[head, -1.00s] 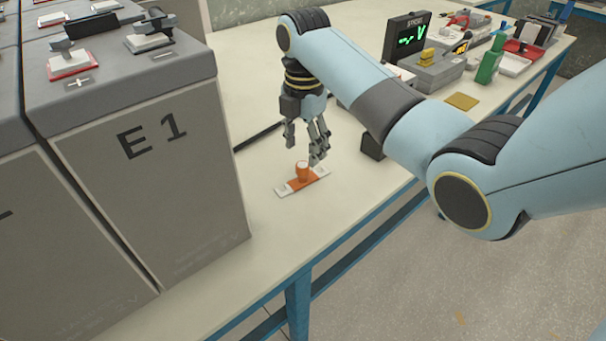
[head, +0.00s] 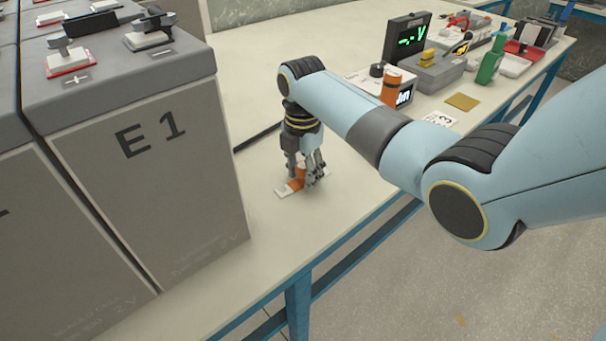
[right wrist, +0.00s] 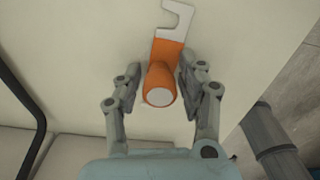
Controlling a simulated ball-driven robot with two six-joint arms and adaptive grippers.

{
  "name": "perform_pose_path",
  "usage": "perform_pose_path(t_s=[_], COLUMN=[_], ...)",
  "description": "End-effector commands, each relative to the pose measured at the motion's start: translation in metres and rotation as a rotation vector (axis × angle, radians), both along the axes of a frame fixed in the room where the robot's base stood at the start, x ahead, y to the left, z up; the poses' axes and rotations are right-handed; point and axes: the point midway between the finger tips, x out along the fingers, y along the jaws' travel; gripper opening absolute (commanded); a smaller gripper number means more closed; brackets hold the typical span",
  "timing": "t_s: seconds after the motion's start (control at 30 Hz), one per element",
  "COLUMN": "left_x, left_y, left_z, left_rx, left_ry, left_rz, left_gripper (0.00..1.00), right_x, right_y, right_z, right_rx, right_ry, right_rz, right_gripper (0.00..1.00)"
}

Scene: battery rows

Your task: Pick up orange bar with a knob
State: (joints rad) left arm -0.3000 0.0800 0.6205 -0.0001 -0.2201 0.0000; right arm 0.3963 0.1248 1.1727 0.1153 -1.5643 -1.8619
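The orange bar with a knob (head: 297,178) lies on the table to the right of the battery marked E 1. It has pale metal ends, and its upright knob is partly hidden by my right gripper in the head view. In the right wrist view the knob (right wrist: 160,86) stands between the fingers, with a hooked metal end beyond it. My right gripper (head: 312,182) points down over the bar. Its fingers (right wrist: 157,80) are open on both sides of the knob, with a small gap on each side. My left gripper is not in view.
The tall grey battery E 1 (head: 150,180) stands close on the left. The table's front edge is near the bar.

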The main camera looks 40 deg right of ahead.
Motion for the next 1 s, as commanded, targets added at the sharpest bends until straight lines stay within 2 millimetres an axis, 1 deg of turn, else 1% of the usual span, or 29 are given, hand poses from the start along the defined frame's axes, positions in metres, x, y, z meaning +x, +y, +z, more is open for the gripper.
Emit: perform_pose_path(t_s=[0.03, 0.27, 0.67, 0.77, 0.87, 0.97, 1.0], left_x=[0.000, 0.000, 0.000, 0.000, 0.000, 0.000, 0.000], left_y=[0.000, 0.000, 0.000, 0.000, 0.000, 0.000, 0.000], left_z=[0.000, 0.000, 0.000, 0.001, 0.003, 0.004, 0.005], left_rx=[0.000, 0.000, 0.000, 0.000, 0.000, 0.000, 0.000], left_ry=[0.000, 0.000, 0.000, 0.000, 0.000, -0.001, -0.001], left_rz=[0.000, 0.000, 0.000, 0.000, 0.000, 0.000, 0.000], left_gripper=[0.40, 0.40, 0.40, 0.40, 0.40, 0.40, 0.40], right_x=[0.000, 0.000, 0.000, 0.000, 0.001, 0.002, -0.002], right_y=[0.000, 0.000, 0.000, 0.000, 0.000, 0.000, -0.006], right_z=[0.000, 0.000, 0.002, 0.009, 0.021, 0.040, 0.046], right_rx=[0.000, 0.000, 0.000, -0.001, 0.000, -0.001, -0.004], right_ry=[0.000, 0.000, 0.000, -0.001, -0.002, -0.004, -0.002], right_rz=[0.000, 0.000, 0.000, 0.000, 0.000, -0.001, -0.002], right_gripper=[0.31, 0.01, 0.00, 0.00, 0.00, 0.00, 0.00])
